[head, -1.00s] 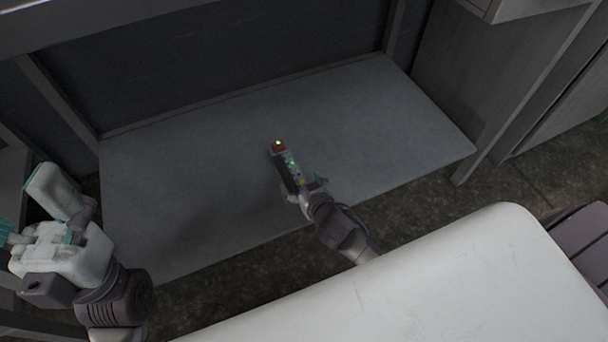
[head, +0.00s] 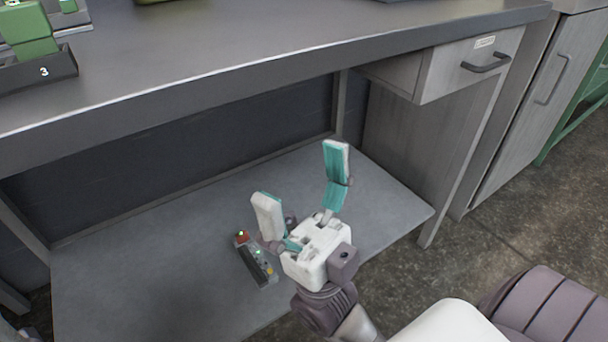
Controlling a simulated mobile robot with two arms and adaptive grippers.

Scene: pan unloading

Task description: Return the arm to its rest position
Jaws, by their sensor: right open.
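My right gripper (head: 300,172) is open, with its two white and teal fingers spread apart and nothing between them. It is in the middle of the head view, raised in front of the desk's lower shelf (head: 130,290). My right arm reaches up to it from the bottom. My left gripper does not show; only a small dark piece that may be my left arm is at the lower left edge.
A small dark device (head: 256,262) with a red end and green lights lies on the lower shelf, left of my right gripper. The desk top (head: 230,45) overhangs the shelf. A drawer unit (head: 465,68) is at the right. A green block stands in a holder marked 3 (head: 38,72).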

